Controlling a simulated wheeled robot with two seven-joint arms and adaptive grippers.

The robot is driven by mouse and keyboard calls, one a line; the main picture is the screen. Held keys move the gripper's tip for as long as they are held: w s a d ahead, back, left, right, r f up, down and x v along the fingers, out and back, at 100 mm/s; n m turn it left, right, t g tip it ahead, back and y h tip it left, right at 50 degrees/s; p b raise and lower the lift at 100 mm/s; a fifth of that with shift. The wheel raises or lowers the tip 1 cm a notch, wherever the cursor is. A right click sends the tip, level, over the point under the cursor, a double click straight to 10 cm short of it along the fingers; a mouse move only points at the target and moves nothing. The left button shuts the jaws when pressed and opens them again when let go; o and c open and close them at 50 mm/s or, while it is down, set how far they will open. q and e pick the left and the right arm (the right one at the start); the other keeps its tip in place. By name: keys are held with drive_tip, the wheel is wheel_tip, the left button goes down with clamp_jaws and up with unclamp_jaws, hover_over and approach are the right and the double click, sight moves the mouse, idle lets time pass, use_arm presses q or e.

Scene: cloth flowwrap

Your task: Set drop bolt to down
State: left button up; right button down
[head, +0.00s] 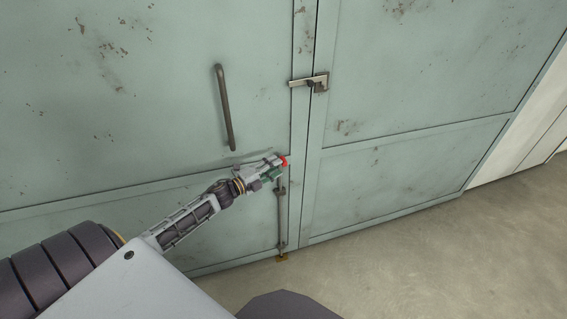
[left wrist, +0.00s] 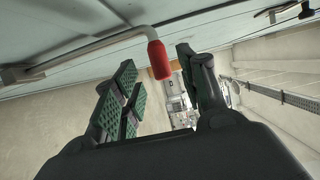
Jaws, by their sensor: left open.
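The drop bolt (head: 280,215) is a thin upright metal rod low on the left door leaf, beside the seam. Its lower end is close to a brass floor piece (head: 281,259); I cannot tell whether it sits inside. The bolt's bent handle has a red grip (head: 284,160), which also shows in the left wrist view (left wrist: 159,60). My left gripper (head: 276,161) is at the red grip. In the left wrist view, its green-padded fingers (left wrist: 156,57) are open, with the red grip showing between their tips. The gripper hides part of the bolt's top. My right gripper is out of view.
The pale green, rust-spotted double doors (head: 400,70) fill the back. A long bar handle (head: 224,108) stands above my left gripper, and a latch (head: 312,83) crosses the seam higher up. Bare concrete floor (head: 420,260) lies clear at the right.

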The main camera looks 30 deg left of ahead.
sight(284, 162)
use_arm(q)
drive_tip(key=shift+x, duration=2.55)
clamp_jaws()
